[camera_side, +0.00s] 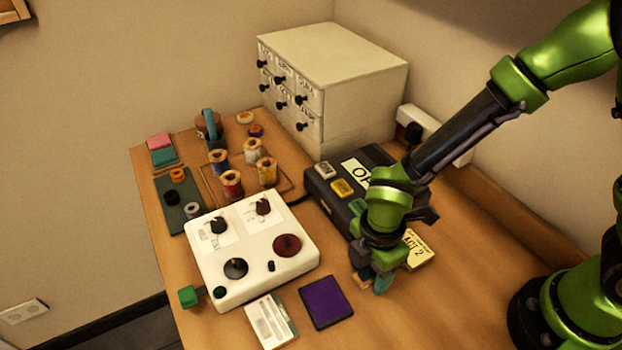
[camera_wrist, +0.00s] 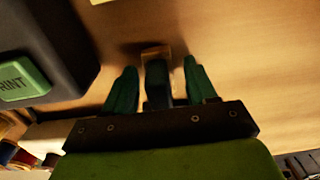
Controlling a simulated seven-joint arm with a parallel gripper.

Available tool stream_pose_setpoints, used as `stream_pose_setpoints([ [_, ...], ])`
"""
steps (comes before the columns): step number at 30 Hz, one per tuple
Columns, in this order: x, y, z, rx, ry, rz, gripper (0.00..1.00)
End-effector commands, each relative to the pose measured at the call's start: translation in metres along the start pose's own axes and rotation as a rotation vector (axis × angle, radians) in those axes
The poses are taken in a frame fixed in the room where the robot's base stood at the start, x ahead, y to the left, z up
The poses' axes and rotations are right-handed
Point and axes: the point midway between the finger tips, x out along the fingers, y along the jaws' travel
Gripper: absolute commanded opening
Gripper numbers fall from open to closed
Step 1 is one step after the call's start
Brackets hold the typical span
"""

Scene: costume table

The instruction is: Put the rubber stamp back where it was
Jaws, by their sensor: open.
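In the side view only a small wooden part (camera_side: 361,282) shows beside the fingertips; the rest is hidden by the gripper. I cannot tell whether the stamp stands or lies.
A white control box (camera_side: 215,268) with knobs and a card (camera_side: 270,322) are left of the ink pad. A black machine (camera_side: 318,190) with coloured buttons is behind my gripper. A yellow "ACT 2" card (camera_side: 420,250) lies close by. Thread spools (camera_side: 231,184) and a drawer cabinet (camera_side: 345,70) stand farther back.

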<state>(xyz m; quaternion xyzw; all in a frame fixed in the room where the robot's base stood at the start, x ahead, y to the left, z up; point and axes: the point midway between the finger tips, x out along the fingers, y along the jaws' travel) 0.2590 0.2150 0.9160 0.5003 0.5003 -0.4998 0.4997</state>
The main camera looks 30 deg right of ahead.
Motion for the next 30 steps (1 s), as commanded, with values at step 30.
stream_pose_setpoints([
  [30,-0.130,0.003,0.009,0.072,0.011,0.022,0.57],
])
